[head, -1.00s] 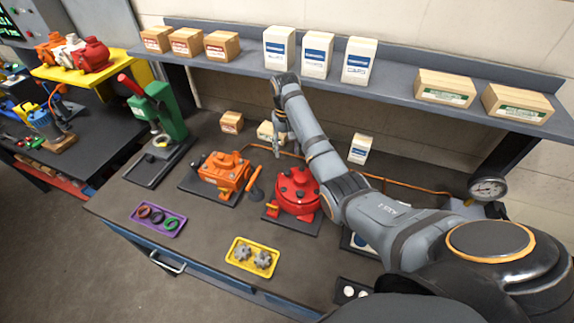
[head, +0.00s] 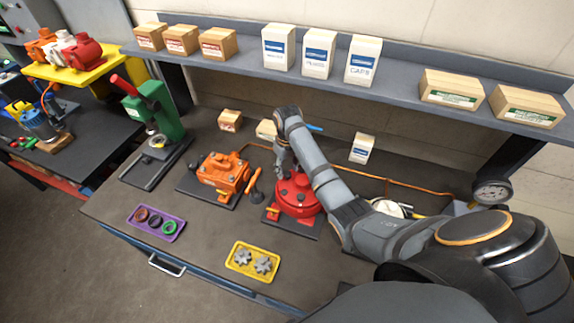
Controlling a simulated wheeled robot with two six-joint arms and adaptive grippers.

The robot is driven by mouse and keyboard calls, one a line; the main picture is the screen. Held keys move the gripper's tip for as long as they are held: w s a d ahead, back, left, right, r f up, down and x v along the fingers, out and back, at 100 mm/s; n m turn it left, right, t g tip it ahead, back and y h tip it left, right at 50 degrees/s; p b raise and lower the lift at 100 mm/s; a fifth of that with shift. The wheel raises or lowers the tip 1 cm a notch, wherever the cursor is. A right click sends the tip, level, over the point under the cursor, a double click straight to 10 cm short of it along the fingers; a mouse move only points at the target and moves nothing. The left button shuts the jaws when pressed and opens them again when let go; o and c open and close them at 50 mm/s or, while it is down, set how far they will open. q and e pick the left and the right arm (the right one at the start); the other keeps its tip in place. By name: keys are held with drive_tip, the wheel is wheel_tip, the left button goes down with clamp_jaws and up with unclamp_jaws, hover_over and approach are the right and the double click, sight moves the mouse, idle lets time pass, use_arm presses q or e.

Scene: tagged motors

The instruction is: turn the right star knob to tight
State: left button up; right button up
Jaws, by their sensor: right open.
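The red motor (head: 299,203) stands on a dark plate in the middle of the bench, with small knobs or bolts on its top too small to tell apart. My right gripper (head: 282,172) points down over the back left of the red motor's top. It is open, and I cannot tell whether it touches the motor. My right forearm crosses behind and right of the motor and hides part of that side. Two grey star-shaped pieces, a left one (head: 242,256) and a right one (head: 264,265), lie in the yellow tray (head: 248,275) at the front. My left gripper is out of view.
A green press (head: 165,112) and a purple tray (head: 148,235) of rings are farther left. Small boxes stand behind, under a shelf (head: 398,92). The bench front between the trays is clear.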

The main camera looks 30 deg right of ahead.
drive_tip(key=shift+f, duration=0.2)
drive_tip(key=shift+s+a+r, duration=0.1)
drive_tip(key=shift+s, duration=0.15)
clamp_jaws()
drive_tip(key=m, duration=0.4)
drive_tip(key=shift+w+m, duration=0.1)
drive_tip(key=shift+m, duration=0.3)
unclamp_jaws()
